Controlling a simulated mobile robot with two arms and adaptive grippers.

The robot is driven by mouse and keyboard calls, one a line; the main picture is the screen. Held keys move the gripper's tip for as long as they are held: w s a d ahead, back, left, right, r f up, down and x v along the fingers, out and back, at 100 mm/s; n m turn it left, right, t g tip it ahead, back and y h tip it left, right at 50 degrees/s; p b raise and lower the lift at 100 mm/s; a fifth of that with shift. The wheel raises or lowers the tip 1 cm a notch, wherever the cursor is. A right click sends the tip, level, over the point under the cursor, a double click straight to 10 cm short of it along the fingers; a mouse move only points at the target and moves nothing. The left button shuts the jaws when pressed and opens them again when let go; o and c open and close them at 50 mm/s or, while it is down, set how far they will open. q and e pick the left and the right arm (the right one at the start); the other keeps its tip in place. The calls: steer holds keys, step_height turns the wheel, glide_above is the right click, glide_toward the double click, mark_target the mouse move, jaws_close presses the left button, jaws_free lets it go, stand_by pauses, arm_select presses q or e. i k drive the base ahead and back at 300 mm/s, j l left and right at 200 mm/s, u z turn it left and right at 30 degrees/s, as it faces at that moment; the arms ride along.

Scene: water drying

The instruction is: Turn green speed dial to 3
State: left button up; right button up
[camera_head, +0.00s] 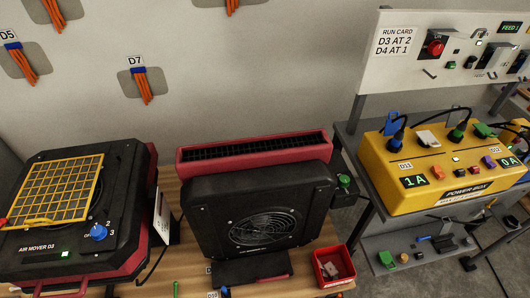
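A green dial (344,181) sits on a small dark mount at the right side of the middle black air mover (212,205). It is small in this view, and I cannot read its numbers or its setting. A blue dial (98,232) is on top of the left air mover, labelled AIR MOVER D3 (60,254), with the marks 2 and 3 beside it. I see neither of my grippers in the head view, and nothing is touching the green dial.
The yellow power box (430,160) stands on a grey shelf unit to the right. A red bin (334,268) is in front of the green dial. A run card (397,40) reads D3 AT 2, D4 AT 1. A dark red slotted housing (190,170) is behind the middle air mover.

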mark_target(343, 181)
steer(key=l, duration=0.7)
steer(key=i+l, duration=0.1)
steer(key=l, duration=0.6)
